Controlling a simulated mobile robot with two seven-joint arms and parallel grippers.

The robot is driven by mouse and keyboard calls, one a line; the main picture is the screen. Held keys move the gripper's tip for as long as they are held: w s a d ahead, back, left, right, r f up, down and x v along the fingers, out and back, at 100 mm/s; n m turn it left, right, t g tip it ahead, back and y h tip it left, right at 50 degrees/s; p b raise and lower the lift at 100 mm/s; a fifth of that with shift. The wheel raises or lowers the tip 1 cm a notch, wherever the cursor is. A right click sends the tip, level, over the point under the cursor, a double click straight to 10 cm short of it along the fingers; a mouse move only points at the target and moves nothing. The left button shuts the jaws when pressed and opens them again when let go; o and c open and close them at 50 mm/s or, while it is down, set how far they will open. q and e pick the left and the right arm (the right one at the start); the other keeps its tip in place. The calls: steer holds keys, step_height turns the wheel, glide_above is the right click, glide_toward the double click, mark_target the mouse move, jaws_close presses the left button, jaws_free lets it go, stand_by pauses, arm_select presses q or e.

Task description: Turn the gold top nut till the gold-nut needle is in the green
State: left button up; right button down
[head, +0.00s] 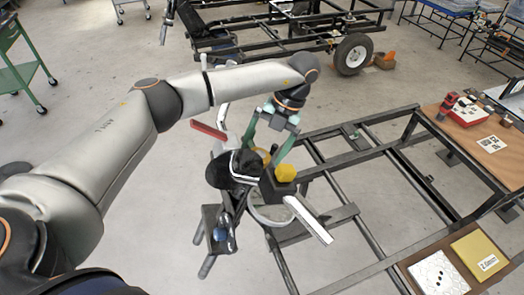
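My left gripper (261,153), with green fingers, reaches down over the spring suspension assembly in the middle of the head view. Its fingers stand apart on either side of a gold part (262,155), partly hidden; I cannot tell whether they touch it. A second gold, nut-like part (286,173) sits on a dark block just right of the fingertips. I cannot tell which is the gold top nut. No gauge needle or green zone can be made out. My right gripper is not in view.
A red-ended bar (208,131) and a pale bar (308,220) stick out from the assembly. Dark frame rails (362,225) run to its right. A brown bench (470,150) at right holds a red tool (447,106). A yellow board (478,250) lies at lower right.

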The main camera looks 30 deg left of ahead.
arm_select(q)
steer(key=v, duration=1.1)
